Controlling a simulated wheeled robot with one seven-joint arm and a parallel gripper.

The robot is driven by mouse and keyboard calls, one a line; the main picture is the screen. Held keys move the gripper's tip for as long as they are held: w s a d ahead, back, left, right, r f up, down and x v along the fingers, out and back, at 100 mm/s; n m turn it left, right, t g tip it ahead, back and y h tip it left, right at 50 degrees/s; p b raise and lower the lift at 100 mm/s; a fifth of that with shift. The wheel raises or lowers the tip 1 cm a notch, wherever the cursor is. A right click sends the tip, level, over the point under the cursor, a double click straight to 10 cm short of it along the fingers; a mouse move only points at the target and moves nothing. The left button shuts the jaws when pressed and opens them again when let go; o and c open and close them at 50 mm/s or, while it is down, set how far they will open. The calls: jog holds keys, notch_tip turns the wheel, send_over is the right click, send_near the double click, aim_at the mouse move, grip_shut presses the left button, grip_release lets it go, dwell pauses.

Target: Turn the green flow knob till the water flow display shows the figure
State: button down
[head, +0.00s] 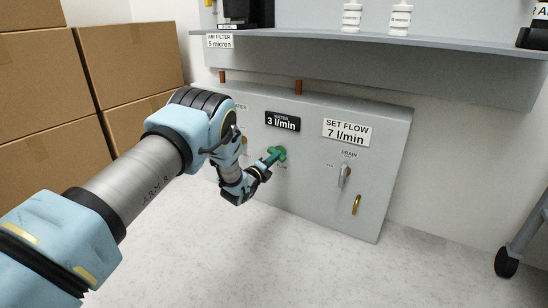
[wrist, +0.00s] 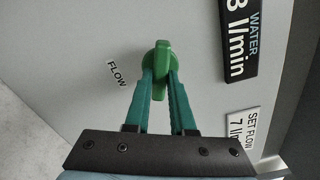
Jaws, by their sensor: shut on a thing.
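The green flow knob (head: 281,153) is on the grey panel, below the black water display (head: 283,121). The display reads 3 l/min. A white sign (head: 346,132) to its right reads SET FLOW 7 l/min. My gripper (head: 270,157) reaches the knob from the left. In the wrist view the two teal fingers of my gripper (wrist: 161,88) are closed on the knob (wrist: 162,62), one on each side of its green bar. The bar points roughly along the fingers. The FLOW label (wrist: 117,74) is beside it. The water display (wrist: 241,36) is partly cut off there.
A grey drain lever (head: 345,175) and a brass spout (head: 356,204) are on the panel's right. A grey shelf (head: 390,43) with white bottles overhangs the panel. Cardboard boxes (head: 125,60) are stacked at left. The floor before the panel is clear.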

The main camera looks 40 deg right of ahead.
jog(key=n+p, duration=0.1)
jog(key=n, duration=0.5)
jog(key=n+p, duration=0.1)
jog(key=n, duration=0.6)
jog(key=shift+w+r+p, duration=0.1)
jog(key=shift+r+p, duration=0.1)
jog(key=shift+p, duration=0.2)
jog(key=shift+n, duration=0.4)
jog(key=c, duration=0.8)
grip_release()
jog(key=shift+o, duration=0.2)
jog(key=shift+a, duration=0.1)
jog(key=p+v, duration=0.4)
jog(key=v, duration=0.6)
jog(key=shift+a, duration=0.35)
